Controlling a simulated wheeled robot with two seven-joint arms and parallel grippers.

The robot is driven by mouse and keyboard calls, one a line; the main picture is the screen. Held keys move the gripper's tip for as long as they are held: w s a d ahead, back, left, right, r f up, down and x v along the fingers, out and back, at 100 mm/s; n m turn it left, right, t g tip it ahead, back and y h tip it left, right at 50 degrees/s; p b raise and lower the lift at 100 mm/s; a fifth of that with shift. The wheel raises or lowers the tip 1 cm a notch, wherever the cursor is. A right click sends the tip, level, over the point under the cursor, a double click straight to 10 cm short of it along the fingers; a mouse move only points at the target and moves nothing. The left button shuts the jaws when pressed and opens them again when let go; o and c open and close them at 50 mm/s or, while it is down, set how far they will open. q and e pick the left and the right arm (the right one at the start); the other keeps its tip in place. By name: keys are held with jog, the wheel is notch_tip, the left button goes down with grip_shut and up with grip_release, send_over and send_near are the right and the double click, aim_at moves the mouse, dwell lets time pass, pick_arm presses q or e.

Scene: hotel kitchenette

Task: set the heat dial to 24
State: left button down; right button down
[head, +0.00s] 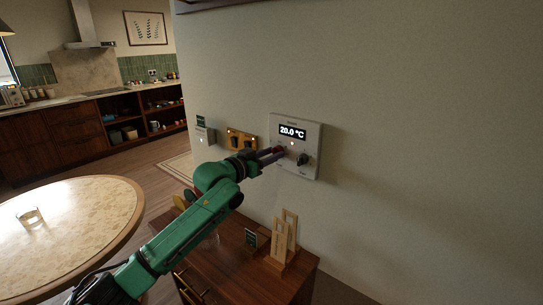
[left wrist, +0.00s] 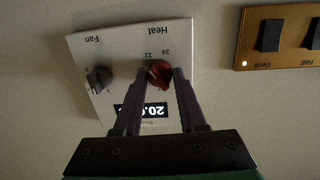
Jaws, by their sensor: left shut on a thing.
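The white thermostat panel (head: 311,158) is mounted on the wall, and its display (head: 292,131) reads 20.0 °C. The red heat dial (left wrist: 160,73) shows in the left wrist view, where the panel (left wrist: 183,40) appears upside down, with the marks 22 and 24 visible near the dial. My left gripper (left wrist: 160,76) is shut on the heat dial, one finger on each side of it. In the head view my left gripper (head: 275,154) reaches the panel's left part and mostly covers the dial. The dial's exact pointer direction is hard to tell. My right gripper is in neither view.
A dark fan dial (left wrist: 100,78) sits beside the heat dial on the same panel. A brass switch plate (head: 241,140) is on the wall to the left. Below stands a wooden cabinet (head: 240,278) with a wooden holder (head: 283,238) on top. A round table (head: 100,205) is at left.

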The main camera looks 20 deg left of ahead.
pick_arm(q)
jog(key=m+p, duration=0.1)
jog(key=m, duration=0.5)
jog(key=shift+y, duration=0.3)
jog(key=shift+d+m+y+p, duration=0.15)
jog(key=shift+m+p, duration=0.2)
jog(key=shift+m, duration=0.55)
jog(key=shift+m+y+p, duration=0.15)
jog(key=shift+m+p, duration=0.2)
jog(key=shift+m, duration=0.55)
jog(key=shift+f, duration=0.1)
jog(key=shift+c, duration=2.4)
grip_release()
jog(key=shift+s, duration=0.1)
